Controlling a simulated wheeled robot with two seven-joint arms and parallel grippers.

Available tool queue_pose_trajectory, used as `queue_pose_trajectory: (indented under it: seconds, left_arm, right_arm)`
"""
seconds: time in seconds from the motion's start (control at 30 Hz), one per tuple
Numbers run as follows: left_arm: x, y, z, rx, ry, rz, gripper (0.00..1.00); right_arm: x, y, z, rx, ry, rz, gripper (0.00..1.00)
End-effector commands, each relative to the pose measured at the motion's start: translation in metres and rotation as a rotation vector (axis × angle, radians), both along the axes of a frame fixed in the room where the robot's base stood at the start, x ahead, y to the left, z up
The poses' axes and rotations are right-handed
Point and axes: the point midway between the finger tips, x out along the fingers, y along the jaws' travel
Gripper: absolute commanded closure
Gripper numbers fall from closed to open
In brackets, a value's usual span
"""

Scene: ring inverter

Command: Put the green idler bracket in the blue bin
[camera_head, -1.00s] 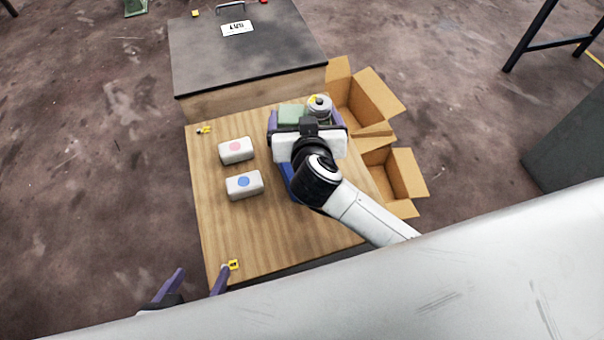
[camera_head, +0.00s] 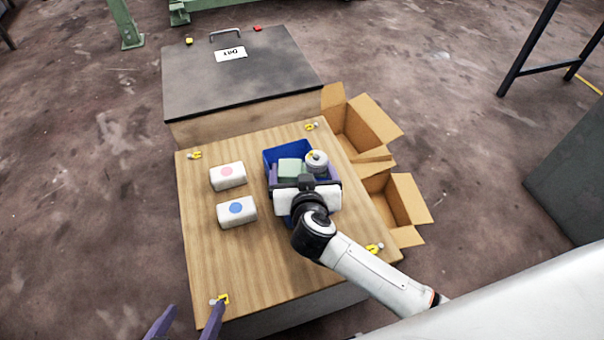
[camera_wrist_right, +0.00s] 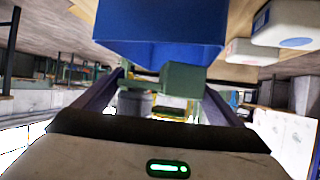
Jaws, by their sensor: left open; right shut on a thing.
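The green idler bracket (camera_head: 290,169) with its grey roller (camera_head: 316,161) is between the purple fingers of my right gripper (camera_head: 303,170), which is shut on it. In the head view the bracket overlaps the blue bin (camera_head: 284,149), whose back and left parts show around it. In the right wrist view the bracket (camera_wrist_right: 183,76) shows close to the blue bin's wall (camera_wrist_right: 160,45). The gap between bracket and bin is hard to judge. My left gripper (camera_head: 184,322) is open and empty at the table's front left, partly cut off.
Two white blocks, one with a pink dot (camera_head: 228,176) and one with a blue dot (camera_head: 237,212), stand left of the bin on the wooden table (camera_head: 215,265). Open cardboard boxes (camera_head: 405,200) stand right of the table. A dark-topped chest (camera_head: 240,85) is behind it.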

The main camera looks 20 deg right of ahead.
Motion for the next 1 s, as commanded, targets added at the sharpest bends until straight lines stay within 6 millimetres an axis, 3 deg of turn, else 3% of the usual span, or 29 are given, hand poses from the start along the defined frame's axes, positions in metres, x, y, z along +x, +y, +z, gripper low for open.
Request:
queue_pose_trajectory:
  seconds: [0.23,0.67,0.7,1.0]
  left_arm:
    - [-0.005,-0.001,0.0,-0.004,0.009,0.003,0.29]
    - [-0.003,-0.001,0.002,0.003,0.009,-0.001,0.29]
    - [-0.002,-0.001,0.002,0.003,0.006,-0.001,0.29]
    - [0.002,0.0,0.003,0.003,-0.001,-0.001,0.29]
  right_arm:
    - [0.002,0.001,0.005,0.002,-0.01,0.001,0.54]
    - [0.002,0.001,-0.006,0.002,-0.009,0.001,0.54]
    - [0.0,0.001,-0.01,0.002,-0.002,0.0,0.03]
    - [0.0,0.0,-0.008,0.002,-0.001,0.0,0.0]
